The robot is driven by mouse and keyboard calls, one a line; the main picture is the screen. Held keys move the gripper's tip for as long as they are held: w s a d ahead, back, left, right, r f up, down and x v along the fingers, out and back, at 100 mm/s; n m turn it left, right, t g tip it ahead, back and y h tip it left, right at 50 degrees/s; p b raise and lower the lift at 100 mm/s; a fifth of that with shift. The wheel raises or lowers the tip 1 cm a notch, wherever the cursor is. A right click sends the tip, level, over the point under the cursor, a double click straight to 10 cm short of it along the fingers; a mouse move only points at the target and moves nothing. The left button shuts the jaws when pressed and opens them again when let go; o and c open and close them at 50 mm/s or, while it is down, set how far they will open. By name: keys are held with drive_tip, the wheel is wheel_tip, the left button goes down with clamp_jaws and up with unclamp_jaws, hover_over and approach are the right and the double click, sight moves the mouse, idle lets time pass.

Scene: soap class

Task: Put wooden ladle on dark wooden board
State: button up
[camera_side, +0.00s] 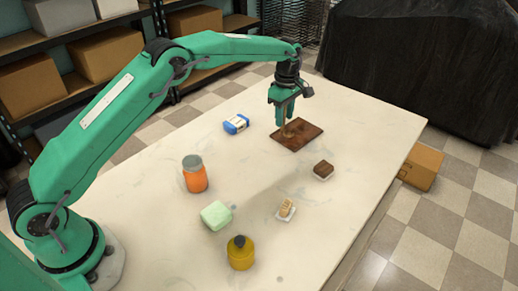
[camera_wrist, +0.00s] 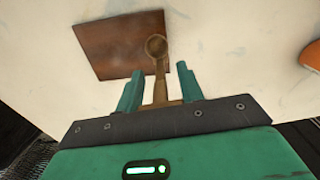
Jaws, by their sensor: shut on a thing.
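The dark wooden board (camera_side: 300,137) lies flat toward the far right part of the table, and it also shows in the wrist view (camera_wrist: 108,47). My gripper (camera_side: 283,118) is above the left part of the board, pointing down. In the wrist view my gripper (camera_wrist: 160,82) is shut on the wooden ladle (camera_wrist: 160,70), whose handle runs between the fingers. The ladle's round bowl (camera_wrist: 156,46) overlaps the board's edge in that view. In the side view the ladle (camera_side: 286,130) is small and partly hidden by the fingers. I cannot tell whether it touches the board.
A blue and white package (camera_side: 236,124) lies left of the board, and a brown block (camera_side: 323,170) lies in front of it. An orange jar (camera_side: 194,174), green soap (camera_side: 216,215), a beige bar on a white dish (camera_side: 286,209) and a yellow bottle (camera_side: 240,253) stand nearer the camera.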

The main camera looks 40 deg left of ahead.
drive_tip(key=shift+f, duration=1.15)
drive_tip(key=shift+f, duration=0.15)
drive_tip(key=o, duration=1)
wheel_tip(320, 180, up, 12)
drive_tip(key=shift+f, duration=0.1)
drive_tip(key=shift+r, duration=0.25)
